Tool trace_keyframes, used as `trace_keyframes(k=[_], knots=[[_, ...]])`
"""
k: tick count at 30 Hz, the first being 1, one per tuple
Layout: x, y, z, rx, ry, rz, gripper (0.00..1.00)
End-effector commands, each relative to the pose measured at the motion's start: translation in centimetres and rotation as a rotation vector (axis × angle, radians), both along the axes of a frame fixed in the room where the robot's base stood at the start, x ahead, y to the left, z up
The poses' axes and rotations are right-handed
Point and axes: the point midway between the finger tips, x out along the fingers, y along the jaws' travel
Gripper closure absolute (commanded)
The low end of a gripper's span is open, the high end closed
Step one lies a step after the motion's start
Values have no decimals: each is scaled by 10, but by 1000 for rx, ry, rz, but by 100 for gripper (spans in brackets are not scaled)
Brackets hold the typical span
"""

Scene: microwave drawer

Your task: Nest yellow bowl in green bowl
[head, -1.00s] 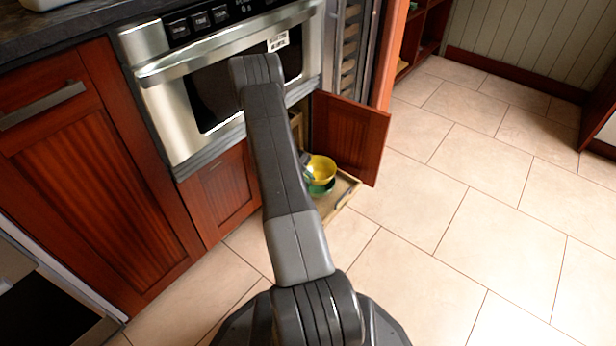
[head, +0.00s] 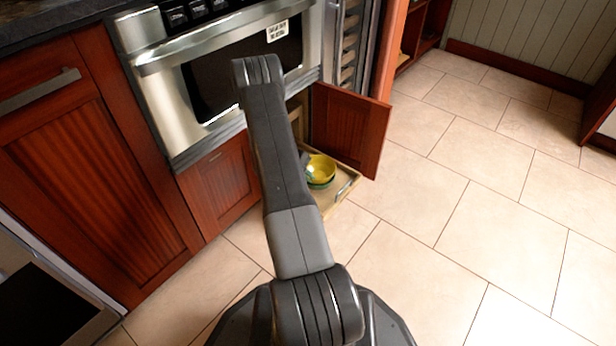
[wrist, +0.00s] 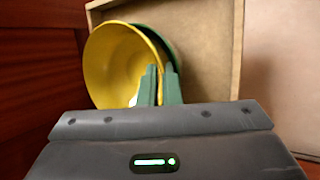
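The yellow bowl (head: 322,168) sits low in the open drawer, with the green bowl (head: 320,186) showing as a thin band beneath it in the head view. In the wrist view the yellow bowl (wrist: 112,65) is large at the left, and part of the green bowl (wrist: 150,33) shows behind its rim. My gripper (wrist: 162,85) has its two fingers close together at the yellow bowl's right rim, with the rim seeming to run between them. In the head view my arm hides most of the gripper. Whether the yellow bowl fully rests in the green bowl is hard to tell.
The drawer (head: 345,184) is pulled out under the microwave (head: 225,75). An open cabinet door (head: 348,130) stands right behind the bowls. The wrist view shows the drawer's wooden wall (wrist: 237,50) close by. The tiled floor (head: 470,200) to the right is clear.

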Motion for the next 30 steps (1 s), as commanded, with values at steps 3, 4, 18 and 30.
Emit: trace_keyframes(k=[3,4,18,30], knots=[[0,0,1,-1,-1,0,100],[0,0,1,-1,-1,0,100],[0,0,0,0,0,0,70],[-1,0,-1,0,2,0,58]])
